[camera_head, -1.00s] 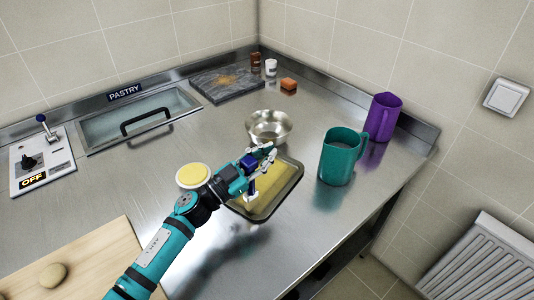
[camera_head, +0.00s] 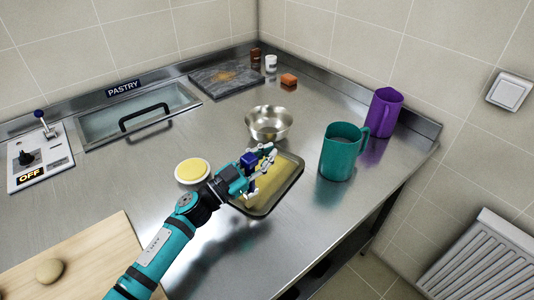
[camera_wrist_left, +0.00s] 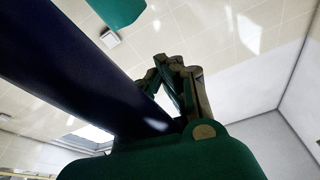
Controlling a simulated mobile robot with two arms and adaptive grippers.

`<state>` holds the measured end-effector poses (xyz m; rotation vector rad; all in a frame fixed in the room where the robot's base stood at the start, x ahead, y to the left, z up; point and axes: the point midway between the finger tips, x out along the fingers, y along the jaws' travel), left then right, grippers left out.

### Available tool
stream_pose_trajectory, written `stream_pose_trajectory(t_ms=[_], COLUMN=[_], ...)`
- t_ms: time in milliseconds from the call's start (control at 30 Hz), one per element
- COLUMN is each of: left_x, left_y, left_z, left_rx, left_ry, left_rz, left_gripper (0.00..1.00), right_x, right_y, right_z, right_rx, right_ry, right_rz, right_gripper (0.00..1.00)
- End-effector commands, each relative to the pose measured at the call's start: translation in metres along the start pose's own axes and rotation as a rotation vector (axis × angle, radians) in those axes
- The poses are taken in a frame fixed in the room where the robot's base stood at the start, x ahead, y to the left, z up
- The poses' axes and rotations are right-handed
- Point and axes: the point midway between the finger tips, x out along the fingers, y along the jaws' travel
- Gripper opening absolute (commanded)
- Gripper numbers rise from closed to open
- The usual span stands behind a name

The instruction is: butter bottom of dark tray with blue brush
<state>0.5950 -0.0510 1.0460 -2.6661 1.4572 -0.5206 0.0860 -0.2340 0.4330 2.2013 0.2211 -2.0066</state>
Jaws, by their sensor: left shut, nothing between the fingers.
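The dark tray (camera_head: 288,190) lies on the steel counter, with a yellow layer over much of its visible bottom. My left gripper (camera_head: 268,160) is over the tray's back left part and hides some of it. Its fingers are shut. A small dark blue block (camera_head: 249,160), perhaps the blue brush's handle, shows at the gripper. In the left wrist view a long dark blue bar (camera_wrist_left: 80,70) runs beside the gripper (camera_wrist_left: 172,65). I cannot tell how it touches the fingers. No bristles show clearly. A round white dish (camera_head: 193,171) with yellow content, likely butter, stands left of the tray.
A metal bowl (camera_head: 269,122) stands behind the tray. A teal pitcher (camera_head: 342,152) and a purple pitcher (camera_head: 384,112) stand to the right. A wooden board (camera_head: 85,258) with a dough ball (camera_head: 49,271) is at the front left. The counter's right front edge is near the tray.

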Motion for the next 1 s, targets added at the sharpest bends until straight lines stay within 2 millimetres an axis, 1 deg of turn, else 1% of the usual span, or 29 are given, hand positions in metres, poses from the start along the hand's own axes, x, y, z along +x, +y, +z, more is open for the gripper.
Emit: stream_pose_trajectory(t_ms=[1000], left_x=[-0.006], left_y=[0.005], left_z=[0.02], left_rx=[-0.001], left_ry=[0.0], left_rz=[0.0], left_gripper=[0.0], right_x=[0.015], right_y=[0.0], right_z=[0.002], right_rx=[-0.001], right_ry=[-0.001], right_rz=[0.0], right_gripper=[0.0])
